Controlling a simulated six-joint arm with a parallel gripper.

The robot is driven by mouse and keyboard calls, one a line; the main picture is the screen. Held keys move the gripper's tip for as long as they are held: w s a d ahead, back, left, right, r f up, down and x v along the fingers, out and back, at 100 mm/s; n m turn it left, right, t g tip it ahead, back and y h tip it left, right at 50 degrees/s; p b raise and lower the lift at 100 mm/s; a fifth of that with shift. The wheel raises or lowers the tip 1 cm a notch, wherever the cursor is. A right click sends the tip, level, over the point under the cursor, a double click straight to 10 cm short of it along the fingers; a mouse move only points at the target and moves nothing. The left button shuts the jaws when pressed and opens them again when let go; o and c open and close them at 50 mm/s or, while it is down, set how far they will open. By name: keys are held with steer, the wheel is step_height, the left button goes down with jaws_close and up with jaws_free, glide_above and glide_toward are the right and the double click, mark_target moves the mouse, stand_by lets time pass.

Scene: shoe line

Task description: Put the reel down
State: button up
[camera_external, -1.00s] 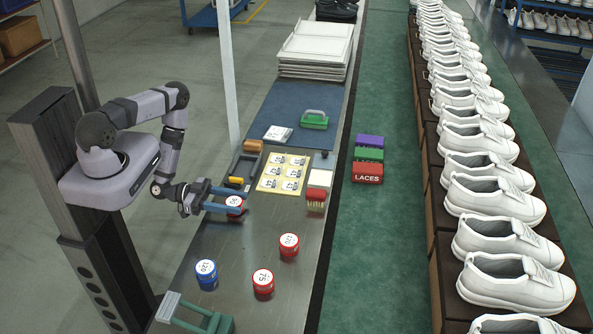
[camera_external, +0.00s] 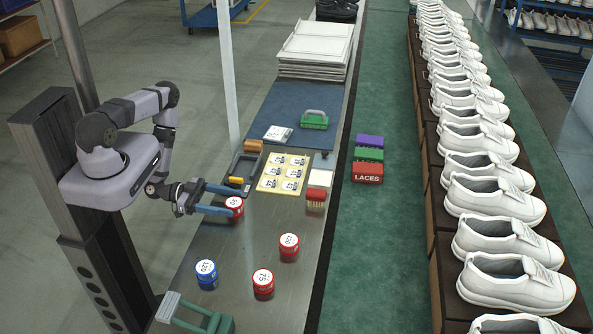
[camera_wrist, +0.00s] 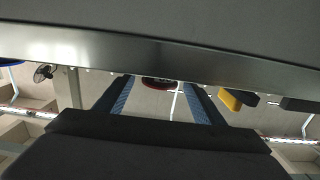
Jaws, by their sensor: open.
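A red reel (camera_external: 235,210) with a white label on top stands upright on the steel bench top, at the tips of my gripper (camera_external: 234,201). My gripper is open, its two blue fingers pointing right. In the wrist view the reel's dark red edge (camera_wrist: 159,84) shows in the gap between the blue fingers, beyond their tips. I cannot tell whether either finger still touches it.
Two more red reels (camera_external: 289,246) (camera_external: 263,284) and a blue reel (camera_external: 206,273) stand nearer the front. A green stand (camera_external: 190,312) is at the front edge.

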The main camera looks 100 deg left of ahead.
mark_target(226, 201)
steer(key=s, duration=0.3)
steer(key=shift+s+a, duration=0.15)
steer(key=shift+s, duration=0.9)
steer(key=shift+o, duration=0.3)
steer(key=shift+w+r+g+p, duration=0.1)
steer(key=shift+r+g+p, duration=0.2)
steer(key=shift+r+p, duration=0.45)
steer(key=p, duration=0.1)
steer(key=r+g+p, duration=0.1)
steer(key=p, duration=0.1)
steer(key=shift+w, duration=0.2)
steer(key=g+p, duration=0.1)
steer(key=p, duration=0.1)
steer(key=shift+d+r+p, duration=0.15)
steer(key=shift+d+p, duration=0.05)
steer(key=shift+p, duration=0.1)
steer(key=shift+g, duration=0.4)
steer(key=shift+f, duration=0.25)
